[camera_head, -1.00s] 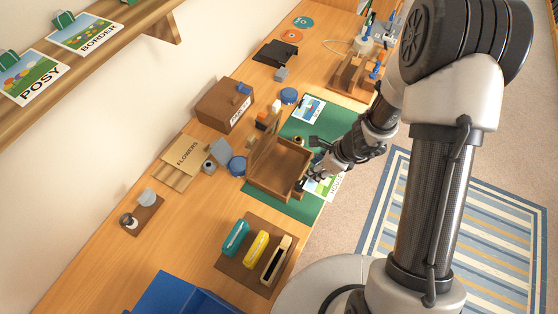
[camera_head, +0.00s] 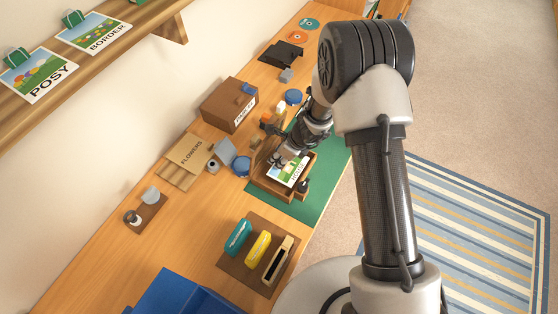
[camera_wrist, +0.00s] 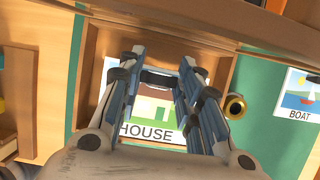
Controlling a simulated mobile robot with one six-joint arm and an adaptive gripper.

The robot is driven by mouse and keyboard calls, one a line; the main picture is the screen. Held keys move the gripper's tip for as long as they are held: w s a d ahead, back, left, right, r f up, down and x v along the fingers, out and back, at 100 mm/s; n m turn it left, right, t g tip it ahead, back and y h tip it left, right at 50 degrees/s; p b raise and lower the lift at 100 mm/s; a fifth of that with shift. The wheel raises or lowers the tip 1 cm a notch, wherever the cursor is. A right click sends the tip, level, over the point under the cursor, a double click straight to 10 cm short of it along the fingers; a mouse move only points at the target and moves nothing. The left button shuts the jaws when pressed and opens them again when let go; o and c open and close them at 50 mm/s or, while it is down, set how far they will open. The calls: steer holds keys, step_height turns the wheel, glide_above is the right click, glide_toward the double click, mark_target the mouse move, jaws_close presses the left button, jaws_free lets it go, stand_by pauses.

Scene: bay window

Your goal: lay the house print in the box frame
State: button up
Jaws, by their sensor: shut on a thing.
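The house print (camera_head: 287,172), a card with a green and blue picture, is over the opening of the wooden box frame (camera_head: 268,187) on the green mat. In the wrist view the print (camera_wrist: 150,112) shows its house and the word HOUSE between my fingers. My gripper (camera_head: 283,158) is shut on the print; it also shows in the wrist view (camera_wrist: 160,76). The frame's wood (camera_wrist: 212,72) surrounds the print there. My fingers hide part of the print, and I cannot tell whether it touches the frame's floor.
A boat print (camera_wrist: 300,95) lies on the green mat (camera_head: 322,170). A brass knob-like piece (camera_wrist: 235,107) is beside the frame. A brown board with several tools (camera_head: 258,252), a brown box (camera_head: 229,104) and a blue lid-like disc (camera_head: 240,167) stand nearby.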

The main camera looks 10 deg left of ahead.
step_height(320, 180, down, 2)
steer(key=shift+f+b, duration=0.15)
steer(key=shift+b, duration=0.2)
steer(key=shift+w+a+f, duration=0.15)
steer(key=shift+f, duration=0.2)
steer(key=shift+r, duration=0.1)
